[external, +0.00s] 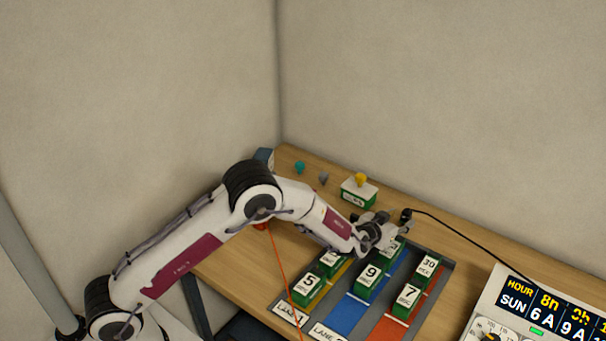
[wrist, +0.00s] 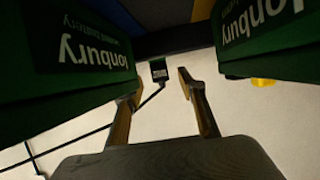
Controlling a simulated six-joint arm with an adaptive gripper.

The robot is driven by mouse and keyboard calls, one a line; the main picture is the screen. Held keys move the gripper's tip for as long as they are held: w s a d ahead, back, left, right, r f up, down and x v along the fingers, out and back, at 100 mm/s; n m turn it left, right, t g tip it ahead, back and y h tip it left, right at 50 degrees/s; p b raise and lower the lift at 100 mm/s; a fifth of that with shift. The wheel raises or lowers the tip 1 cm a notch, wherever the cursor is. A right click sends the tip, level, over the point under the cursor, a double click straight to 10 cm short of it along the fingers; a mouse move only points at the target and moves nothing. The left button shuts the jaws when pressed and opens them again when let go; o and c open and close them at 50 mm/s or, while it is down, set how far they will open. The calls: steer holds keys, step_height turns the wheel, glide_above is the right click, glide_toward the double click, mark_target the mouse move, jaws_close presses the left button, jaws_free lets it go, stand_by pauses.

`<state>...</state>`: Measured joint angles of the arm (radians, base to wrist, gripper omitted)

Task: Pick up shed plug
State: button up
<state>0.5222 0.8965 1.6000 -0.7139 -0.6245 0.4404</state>
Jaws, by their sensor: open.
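A black plug (external: 406,214) stands at the back of the table, just beyond the lane board, with a black cable running off to the right. In the wrist view a small black plug with a pale label (wrist: 159,71) shows just beyond the fingertips, roughly midway between them. Its label is too small to read. My gripper (external: 388,232) is over the back end of the lanes, close to the plug. In the wrist view my gripper (wrist: 158,88) is open, with nothing between its fingers.
Green battery blocks, numbered 5 (external: 308,286), 9 (external: 370,277) and 7 (external: 408,297), stand in coloured lanes. In the wrist view green blocks flank my gripper on the left (wrist: 65,70) and right (wrist: 265,40). A green-white box (external: 358,194) stands behind. An hour panel (external: 545,310) is front right.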

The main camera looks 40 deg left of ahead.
mark_target(405, 217)
steer(key=shift+x, duration=1.6)
jaws_close()
